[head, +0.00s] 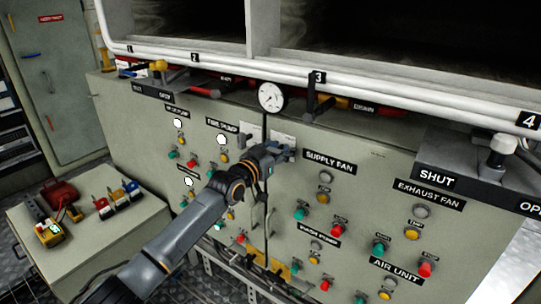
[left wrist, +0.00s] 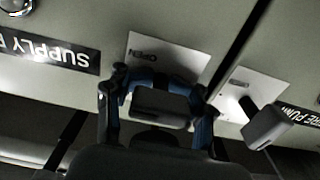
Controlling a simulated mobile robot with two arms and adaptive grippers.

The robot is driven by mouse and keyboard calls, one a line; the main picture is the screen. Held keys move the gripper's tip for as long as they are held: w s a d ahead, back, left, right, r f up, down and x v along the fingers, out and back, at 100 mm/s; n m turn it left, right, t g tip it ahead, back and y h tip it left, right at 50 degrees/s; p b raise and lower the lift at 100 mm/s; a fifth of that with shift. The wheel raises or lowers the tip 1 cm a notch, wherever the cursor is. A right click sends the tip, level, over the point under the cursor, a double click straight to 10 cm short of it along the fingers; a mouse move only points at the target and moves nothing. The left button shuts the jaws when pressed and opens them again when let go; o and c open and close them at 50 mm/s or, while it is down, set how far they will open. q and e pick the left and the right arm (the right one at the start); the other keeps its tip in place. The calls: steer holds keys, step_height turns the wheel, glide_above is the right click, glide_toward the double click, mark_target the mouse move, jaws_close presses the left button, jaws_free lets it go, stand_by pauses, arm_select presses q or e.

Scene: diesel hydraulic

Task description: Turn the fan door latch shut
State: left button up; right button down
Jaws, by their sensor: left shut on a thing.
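My left gripper (head: 284,152) is at the grey control panel, just left of the SUPPLY FAN label (head: 329,163). In the left wrist view, its fingers (left wrist: 157,95) close around a dark grey latch handle (left wrist: 160,106) in front of a pale plate (left wrist: 165,58). This latch is on the SUPPLY FAN side of the dark door seam (left wrist: 238,45). A second latch handle (left wrist: 268,126) stands free on the other side, towards the FIRE PUMP label. My gripper hides most of the held latch in the head view. My right gripper is not in view.
A round gauge (head: 271,97) and a black-handled lever (head: 316,98) sit above the latches. White pipes (head: 400,93) run along the panel top. Buttons and lamps cover the panel. A low cabinet (head: 150,207) with several coloured items stands at left.

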mark_target(274, 150)
arm_select(q)
steer(key=m, duration=0.3)
steer(key=shift+r+m, duration=0.1)
steer(key=shift+m, duration=0.2)
steer(key=m, duration=0.5)
steer(key=shift+s+a+p, duration=0.35)
steer(key=shift+s+p, duration=0.2)
steer(key=shift+p, duration=0.3)
steer(key=shift+p+v, duration=0.7)
steer(key=shift+v, duration=0.3)
